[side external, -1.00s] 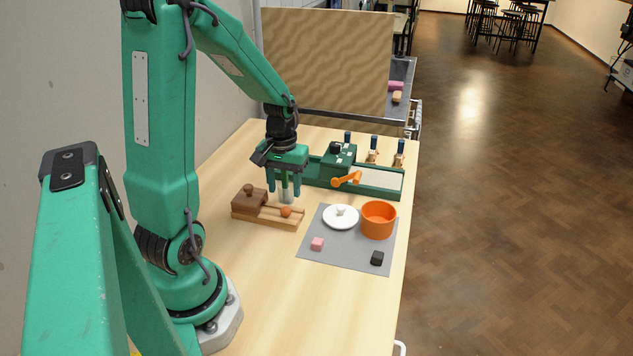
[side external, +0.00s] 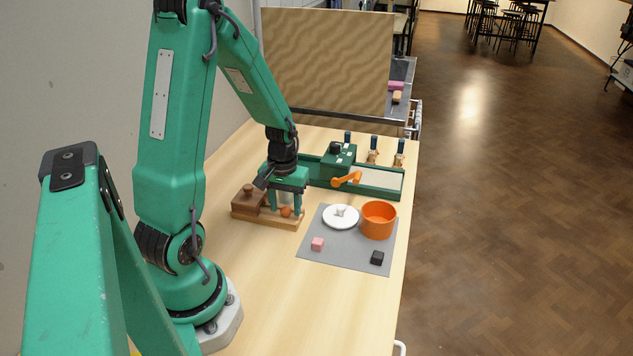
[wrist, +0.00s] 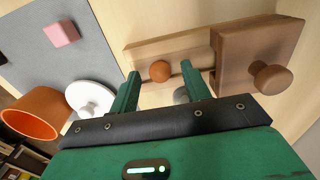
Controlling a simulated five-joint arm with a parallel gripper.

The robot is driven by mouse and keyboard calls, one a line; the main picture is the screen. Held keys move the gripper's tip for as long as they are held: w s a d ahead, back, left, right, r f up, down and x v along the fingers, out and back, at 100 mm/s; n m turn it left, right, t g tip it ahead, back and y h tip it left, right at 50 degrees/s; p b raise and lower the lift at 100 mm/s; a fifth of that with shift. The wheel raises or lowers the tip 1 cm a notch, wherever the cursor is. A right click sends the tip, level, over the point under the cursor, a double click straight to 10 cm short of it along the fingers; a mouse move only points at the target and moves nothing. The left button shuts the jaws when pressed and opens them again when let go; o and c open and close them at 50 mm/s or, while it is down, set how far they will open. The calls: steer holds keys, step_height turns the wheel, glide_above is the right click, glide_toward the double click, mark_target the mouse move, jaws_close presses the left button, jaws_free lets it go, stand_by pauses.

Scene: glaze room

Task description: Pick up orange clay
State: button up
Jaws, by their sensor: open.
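The orange clay (side external: 286,212) is a small ball in the uncovered part of a wooden box (side external: 285,223). It also shows in the wrist view (wrist: 160,71). A brown lid block with a round knob (side external: 249,197) covers the left part of the box in the side view. My gripper (side external: 286,210) is open over the box with its fingers pointing down. In both views the clay appears between the fingertips, with gaps on both sides in the wrist view (wrist: 161,68). I cannot tell whether the tips are level with the clay.
A green machine with an orange handle (side external: 347,179) stands behind. The front of the table is clear.

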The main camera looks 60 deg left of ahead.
mark_target(287, 209)
stand_by(0.5)
jaws_close()
steer(key=shift+r, duration=0.1)
steer(key=shift+r, duration=0.75)
steer(key=r, duration=0.2)
steer(key=shift+d+r, duration=0.25)
steer(key=shift+r, duration=0.1)
steer(key=d+r, duration=0.6)
steer(key=d, duration=0.5)
steer(key=shift+w+r, duration=0.3)
